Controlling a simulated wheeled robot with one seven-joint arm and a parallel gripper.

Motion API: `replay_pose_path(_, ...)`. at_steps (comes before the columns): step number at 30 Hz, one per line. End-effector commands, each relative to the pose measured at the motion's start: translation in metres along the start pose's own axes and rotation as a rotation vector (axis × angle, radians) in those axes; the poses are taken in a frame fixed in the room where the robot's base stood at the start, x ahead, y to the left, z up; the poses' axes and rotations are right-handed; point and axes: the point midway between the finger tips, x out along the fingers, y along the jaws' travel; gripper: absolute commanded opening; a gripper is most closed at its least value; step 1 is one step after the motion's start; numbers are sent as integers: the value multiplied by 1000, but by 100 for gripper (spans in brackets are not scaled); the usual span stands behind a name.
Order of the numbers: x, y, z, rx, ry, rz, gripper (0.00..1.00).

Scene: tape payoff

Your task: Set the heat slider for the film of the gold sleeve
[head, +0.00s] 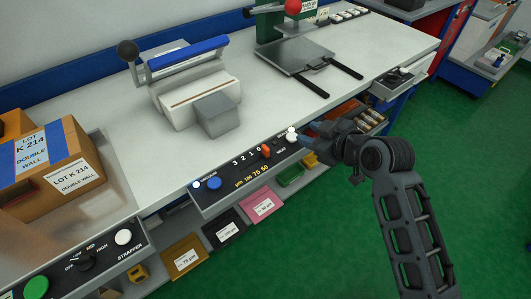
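The gold sleeve (184,262) lies on the shelf below the bench, at its left, with a white label that seems to read 75 µm. The sealer's dark control panel (225,192) is on the bench front, with marks 3 2 1 0 and, below, µm 100 75 50. An orange knob (266,151) sits at the right of the numbers, by the 0; its exact setting is too small to tell. My gripper (307,148) is at the panel's right end, close to a white knob (291,133); contact cannot be told. Its fingers are dark and their opening is unclear.
The heat sealer (195,85) with a blue bar stands above the panel. A blue button (214,183) is at the panel's left. Black (223,230) and pink (262,206) sleeves lie right of the gold one. Cartons (60,165) stand left. Green floor (300,245) is clear.

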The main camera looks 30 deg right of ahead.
Motion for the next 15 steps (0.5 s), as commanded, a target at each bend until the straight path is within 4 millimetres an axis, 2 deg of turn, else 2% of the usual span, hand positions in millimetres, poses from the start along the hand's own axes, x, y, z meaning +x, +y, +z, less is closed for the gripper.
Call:
replay_pose_path(1,3,-28,6,63,36,-19,38)
replay_pose_path(3,1,-55,1,155,91,-41,38)
replay_pose_path(6,-3,-81,-4,250,138,-68,38)
replay_pose_path(11,1,-92,-10,301,163,-81,38)
replay_pose_path(15,19,-92,-14,299,162,-82,38)
